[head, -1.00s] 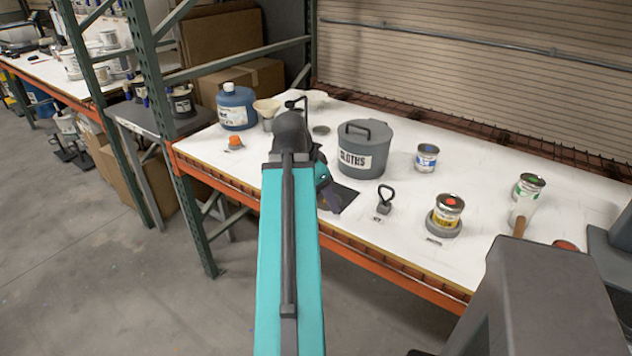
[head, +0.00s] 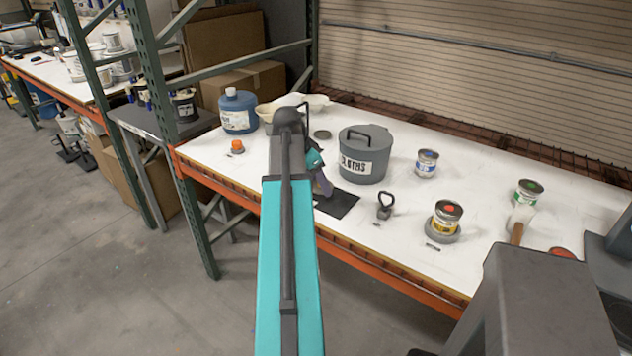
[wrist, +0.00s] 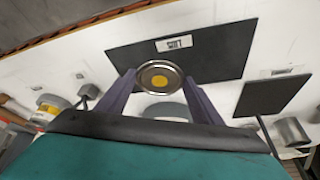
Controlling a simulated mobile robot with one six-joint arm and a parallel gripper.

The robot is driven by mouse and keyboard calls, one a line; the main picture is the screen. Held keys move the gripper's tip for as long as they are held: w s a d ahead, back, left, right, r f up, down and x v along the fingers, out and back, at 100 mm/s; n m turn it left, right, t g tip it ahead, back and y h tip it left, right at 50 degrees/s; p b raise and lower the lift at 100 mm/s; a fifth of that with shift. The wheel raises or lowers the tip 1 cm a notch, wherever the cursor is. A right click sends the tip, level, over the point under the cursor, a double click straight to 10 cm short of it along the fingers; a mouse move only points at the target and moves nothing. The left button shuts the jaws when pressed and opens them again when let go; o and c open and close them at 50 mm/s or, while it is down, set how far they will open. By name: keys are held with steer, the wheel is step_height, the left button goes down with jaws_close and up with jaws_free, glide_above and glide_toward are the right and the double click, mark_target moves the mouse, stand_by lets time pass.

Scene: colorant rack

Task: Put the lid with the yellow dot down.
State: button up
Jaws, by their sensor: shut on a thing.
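The lid (wrist: 160,76) is a round metal disc with a yellow dot at its centre. It sits between the two fingers of my gripper (wrist: 160,88), which is shut on it. In the wrist view, the lid overlaps the near edge of a black mat (wrist: 215,67) with a white label reading "LIDS". I cannot tell how high the lid is above the table. In the head view, my gripper (head: 323,184) is beside the black mat (head: 342,204), left of the grey cloths bin. The lid is hidden there.
The grey cloths bin (head: 363,158) stands close to my gripper's right. A black-handled weight (head: 385,206) and a yellow-labelled can (head: 446,218) stand further right. An orange-topped item (head: 237,147) and a blue jug (head: 238,112) are left. The black mat is bare apart from its label.

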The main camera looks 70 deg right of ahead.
mark_target(316, 183)
steer(key=shift+w+d+f, duration=0.1)
steer(key=shift+w+d, duration=0.3)
steer(key=shift+d, duration=0.25)
steer(key=shift+w+d+f, duration=0.1)
steer(key=shift+w+d, duration=0.25)
steer(key=shift+d, duration=0.3)
steer(key=shift+p, duration=0.3)
steer(key=shift+w+d, duration=0.25)
steer(key=shift+d, duration=0.2)
steer(key=shift+a+f+p, duration=0.15)
steer(key=shift+f+p, duration=0.4)
steer(key=shift+f, duration=0.2)
steer(key=shift+f+p, duration=0.3)
steer(key=shift+f, duration=0.7)
steer(key=shift+f, duration=0.15)
steer(key=o, duration=1)
